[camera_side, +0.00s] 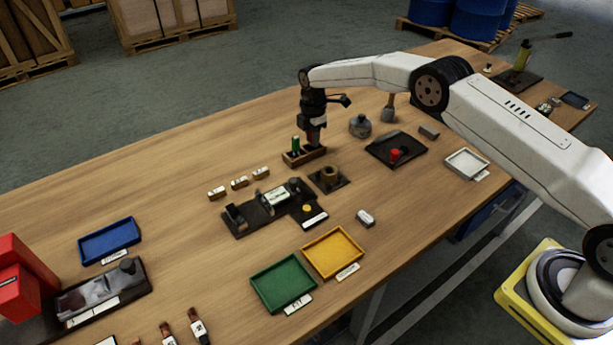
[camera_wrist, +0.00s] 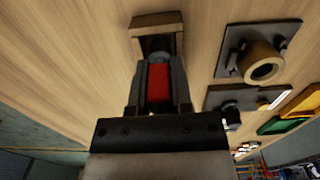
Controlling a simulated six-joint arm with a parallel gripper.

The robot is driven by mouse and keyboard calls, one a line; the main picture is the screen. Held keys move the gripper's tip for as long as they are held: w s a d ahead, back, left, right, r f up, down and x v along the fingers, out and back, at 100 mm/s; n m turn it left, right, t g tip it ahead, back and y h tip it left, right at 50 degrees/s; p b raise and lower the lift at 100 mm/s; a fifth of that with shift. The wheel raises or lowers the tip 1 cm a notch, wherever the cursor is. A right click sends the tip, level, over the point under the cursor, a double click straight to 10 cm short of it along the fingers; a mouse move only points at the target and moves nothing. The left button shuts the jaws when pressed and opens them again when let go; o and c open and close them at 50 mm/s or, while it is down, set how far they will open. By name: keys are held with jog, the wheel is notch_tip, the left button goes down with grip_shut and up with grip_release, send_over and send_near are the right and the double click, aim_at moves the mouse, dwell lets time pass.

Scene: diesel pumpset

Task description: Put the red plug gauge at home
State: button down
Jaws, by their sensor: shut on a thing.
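My gripper (camera_side: 314,134) points down over the right part of a small wooden block (camera_side: 291,160). In the wrist view, my gripper (camera_wrist: 160,85) is shut on the red plug gauge (camera_wrist: 159,83), its red body between the two fingers. The block (camera_wrist: 153,19) lies just beyond the fingertips there, with a dark recess in it. A green plug gauge (camera_side: 296,145) stands upright in the block's left part in the side view. The red gauge's lower end is hidden, so I cannot tell whether it is in the block or just above it.
A dark plate with a brass ring (camera_side: 329,176) sits close to the right of the block. A dark fixture (camera_side: 262,206) and several small labelled blocks lie nearer. A dark tray with a red knob (camera_side: 395,154) is at right. Bare wood lies left of the block.

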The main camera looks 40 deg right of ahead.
jog(key=shift+f, duration=0.3)
dwell(0.5)
jog(key=shift+c, duration=2.2)
grip_release()
jog(key=shift+r, duration=3.5)
jog(key=shift+s+r, duration=0.1)
jog(key=s+d+r+m+t, duration=0.1)
jog(key=s+r+m, duration=0.1)
jog(key=s+m, duration=0.7)
jog(key=s+r+m+t, duration=0.1)
jog(key=s+m, duration=0.8)
jog(key=s, duration=1.7)
jog(key=shift+d+r+t, duration=0.3)
jog(key=shift+d+r, duration=0.1)
jog(key=shift+r, duration=0.5)
